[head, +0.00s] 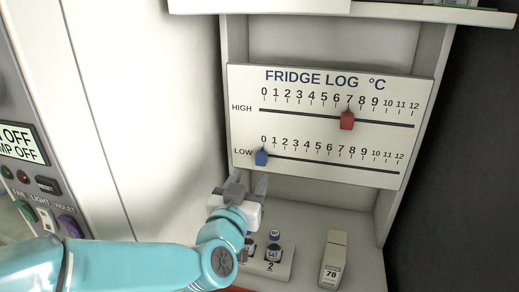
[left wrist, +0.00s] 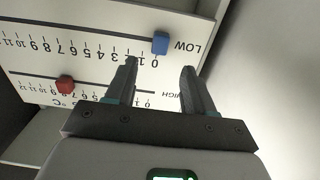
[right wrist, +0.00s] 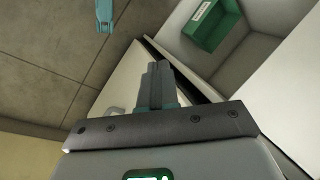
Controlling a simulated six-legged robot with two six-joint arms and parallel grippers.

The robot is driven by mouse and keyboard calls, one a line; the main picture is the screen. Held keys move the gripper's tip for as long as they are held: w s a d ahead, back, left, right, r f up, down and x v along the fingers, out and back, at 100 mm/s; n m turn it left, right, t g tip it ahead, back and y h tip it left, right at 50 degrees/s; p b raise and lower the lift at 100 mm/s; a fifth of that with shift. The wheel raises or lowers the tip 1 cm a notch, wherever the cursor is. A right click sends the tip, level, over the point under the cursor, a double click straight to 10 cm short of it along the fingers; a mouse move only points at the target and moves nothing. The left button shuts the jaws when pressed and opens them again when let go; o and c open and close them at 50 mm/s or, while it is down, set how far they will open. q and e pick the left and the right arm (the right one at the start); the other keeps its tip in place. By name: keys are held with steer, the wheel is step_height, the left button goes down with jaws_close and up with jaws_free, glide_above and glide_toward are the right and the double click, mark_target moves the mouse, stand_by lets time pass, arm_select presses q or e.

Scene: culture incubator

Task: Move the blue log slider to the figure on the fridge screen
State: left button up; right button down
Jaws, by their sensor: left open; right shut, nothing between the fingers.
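The blue log slider (head: 261,157) sits at 0 on the LOW track of the white fridge log board (head: 300,172). My left gripper (head: 250,183) is open just below it. In the left wrist view the blue slider (left wrist: 160,43) lies just beyond the open fingertips (left wrist: 159,66), roughly in line with the gap, and is not held. A red slider (head: 347,120) sits at about 7 on the HIGH track. My right gripper (right wrist: 160,68) is shut and empty, away from the board. I cannot identify a fridge screen figure in these views.
Below the board stand a rack with several vials (head: 274,252) and a white box marked 78 (head: 333,260). A control panel (head: 44,186) with buttons and a partly cut-off OFF display (head: 20,143) is at left. A green bin (right wrist: 212,25) shows in the right wrist view.

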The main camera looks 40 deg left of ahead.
mark_target(260, 160)
arm_select(q)
steer(key=x, duration=0.8)
steer(key=shift+w, duration=0.1)
arm_select(e)
steer(key=shift+s+r, duration=0.15)
steer(key=shift+r, duration=0.35)
arm_select(q)
steer(key=shift+a, duration=0.1)
